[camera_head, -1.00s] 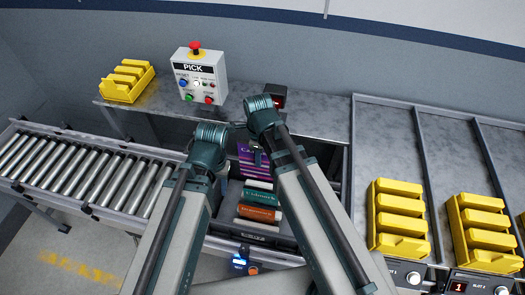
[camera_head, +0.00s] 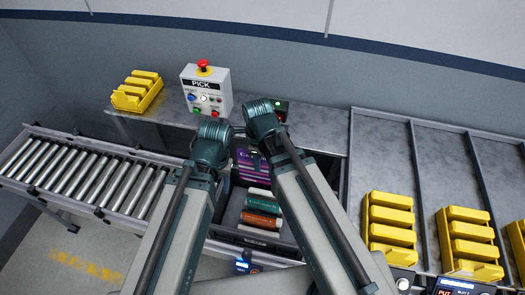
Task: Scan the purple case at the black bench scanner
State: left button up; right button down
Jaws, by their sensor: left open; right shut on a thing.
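The purple case (camera_head: 249,168) shows between my two arms, over the back part of the grey tote (camera_head: 232,232). My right gripper (camera_head: 256,147) is shut on its upper end; the wrist hides most of the jaws. My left gripper (camera_head: 237,131) is open and empty beside it, its fingers mostly hidden by its wrist. The black bench scanner (camera_head: 282,108) stands on the metal bench just behind my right wrist, partly covered by it. A green glow shows at its top and red lower down.
Teal and orange cases (camera_head: 262,221) lie in the tote. A PICK button box (camera_head: 206,92) and a yellow rack (camera_head: 137,92) stand on the bench at the left. A roller conveyor (camera_head: 85,175) runs left. Yellow racks (camera_head: 389,222) fill slots at right.

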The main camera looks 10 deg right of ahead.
jog(key=s+a, duration=0.2)
jog(key=s, duration=0.3)
jog(key=shift+s+a, duration=0.25)
jog(key=shift+s, duration=0.15)
jog(key=w+d, duration=0.1)
jog(key=w, duration=0.1)
jog(key=w+f+b, duration=0.1)
jog(key=w, duration=0.1)
jog(key=w+d+f+b, duration=0.1)
jog(key=w, duration=0.1)
jog(key=shift+d, duration=0.35)
jog(key=shift+w+d+f+b, duration=0.1)
jog(key=shift+w+f+b, duration=0.1)
jog(key=shift+f+b, duration=0.1)
